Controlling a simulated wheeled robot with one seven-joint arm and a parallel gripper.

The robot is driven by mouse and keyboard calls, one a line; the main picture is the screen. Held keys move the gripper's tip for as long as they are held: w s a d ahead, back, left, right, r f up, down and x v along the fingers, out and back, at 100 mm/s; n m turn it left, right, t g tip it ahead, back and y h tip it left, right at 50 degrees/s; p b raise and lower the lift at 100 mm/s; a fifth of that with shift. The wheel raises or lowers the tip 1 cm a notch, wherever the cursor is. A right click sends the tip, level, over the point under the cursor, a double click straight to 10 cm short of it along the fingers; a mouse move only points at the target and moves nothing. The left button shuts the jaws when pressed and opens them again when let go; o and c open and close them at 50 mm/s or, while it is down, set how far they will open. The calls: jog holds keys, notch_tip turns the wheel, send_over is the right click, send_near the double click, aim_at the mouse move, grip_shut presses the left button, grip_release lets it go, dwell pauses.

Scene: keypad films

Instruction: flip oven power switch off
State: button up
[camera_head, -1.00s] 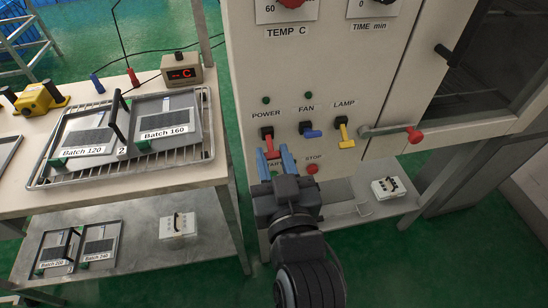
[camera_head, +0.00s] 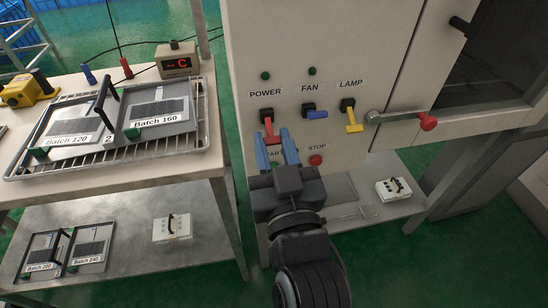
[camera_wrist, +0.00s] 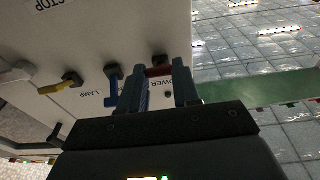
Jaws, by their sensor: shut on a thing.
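The oven power switch (camera_head: 268,127) has a red lever on a dark base, below the POWER label on the white oven front. The lever hangs downward. My gripper (camera_head: 275,143), with two blue fingers, is at the lever from below, one finger on each side. In the wrist view, which is upside down, the red lever (camera_wrist: 158,71) shows between the blue fingers (camera_wrist: 160,84), near their tips. The gripper is shut on the lever. The lever's lower end is partly hidden by the fingers in the head view.
A blue FAN switch (camera_head: 315,113) and a yellow LAMP switch (camera_head: 351,118) sit to the right. A red STOP button (camera_head: 316,160) is right of the fingers; the START button is mostly hidden. The red-tipped door handle (camera_head: 405,119) sticks out further right. A bench with trays (camera_head: 190,172) stands left.

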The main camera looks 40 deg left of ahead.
jog(key=shift+f+t+b, duration=0.1)
jog(key=shift+t+b, duration=0.2)
jog(key=o, duration=1.1)
jog(key=shift+c, duration=0.2)
jog(key=shift+s+d+f, duration=0.15)
jog(key=shift+s+d, duration=0.05)
jog(key=shift+d, duration=0.05)
jog(key=b+v, duration=0.2)
jog(key=v, duration=0.5)
jog(key=shift+b, duration=0.3)
